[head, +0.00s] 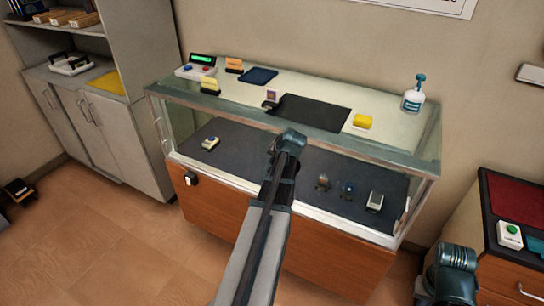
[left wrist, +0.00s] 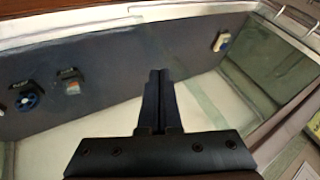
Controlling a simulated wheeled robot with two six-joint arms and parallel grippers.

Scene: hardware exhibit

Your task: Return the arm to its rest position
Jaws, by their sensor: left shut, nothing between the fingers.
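My left arm (head: 265,225) reaches up from the bottom middle of the head view, in front of the glass display case (head: 400,238). Its far end overlaps the case's front glass in the picture. The fingers cannot be made out there. In the left wrist view my left gripper (left wrist: 160,74) has its two dark fingers together with nothing between them. Behind them are the case's dark shelf mat and pale surfaces. I cannot tell how far the fingers are from the glass. Only a teal joint of my right arm (head: 450,272) shows at lower right; its gripper is out of view.
On the case top are a black mat (head: 312,112), a yellow item (head: 362,121) and a pump bottle (head: 413,98). Small exhibits, including a white one (head: 375,201), stand inside. A side cabinet (head: 470,215) carries a green button (head: 511,229). Floor (head: 110,250) is open at left.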

